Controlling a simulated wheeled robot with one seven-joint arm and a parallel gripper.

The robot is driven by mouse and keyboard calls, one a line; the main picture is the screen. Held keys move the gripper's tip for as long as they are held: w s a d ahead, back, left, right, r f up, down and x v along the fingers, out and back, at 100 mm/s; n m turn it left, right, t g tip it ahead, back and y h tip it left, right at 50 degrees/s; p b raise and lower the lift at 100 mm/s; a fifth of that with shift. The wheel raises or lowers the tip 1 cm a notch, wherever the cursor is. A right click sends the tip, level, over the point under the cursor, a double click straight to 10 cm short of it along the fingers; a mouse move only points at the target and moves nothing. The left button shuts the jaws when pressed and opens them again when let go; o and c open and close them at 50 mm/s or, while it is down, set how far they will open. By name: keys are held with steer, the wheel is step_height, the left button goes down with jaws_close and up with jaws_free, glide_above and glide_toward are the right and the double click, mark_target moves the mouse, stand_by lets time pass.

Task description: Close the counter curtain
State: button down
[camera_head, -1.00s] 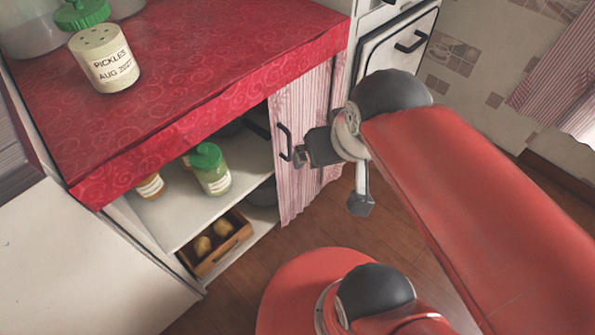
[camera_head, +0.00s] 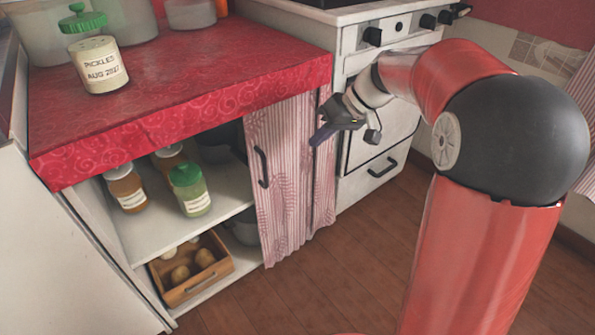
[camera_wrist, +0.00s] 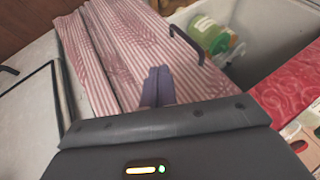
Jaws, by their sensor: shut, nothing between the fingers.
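The red-and-white striped counter curtain (camera_head: 282,185) hangs on the right part of the counter front, gathered beside the oven. A dark handle (camera_head: 261,167) is on its left edge; the handle also shows in the wrist view (camera_wrist: 187,42). The left part of the cupboard is uncovered. My gripper (camera_head: 318,138) is shut and empty in front of the curtain's upper right part, to the right of the handle and apart from it. In the wrist view its fingertips (camera_wrist: 157,82) lie over the striped cloth; whether they touch it I cannot tell.
The open shelves hold an orange jar (camera_head: 126,188), a green-lidded jar (camera_head: 190,188) and a wooden crate (camera_head: 190,268). The oven (camera_head: 375,150) is right of the curtain. The wooden floor (camera_head: 340,260) in front is clear.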

steer(key=a+f, duration=0.2)
steer(key=a, duration=0.1)
steer(key=a+f, duration=0.6)
steer(key=shift+w+a+b, duration=0.15)
steer(key=shift+a+b, duration=0.1)
steer(key=shift+b, duration=0.05)
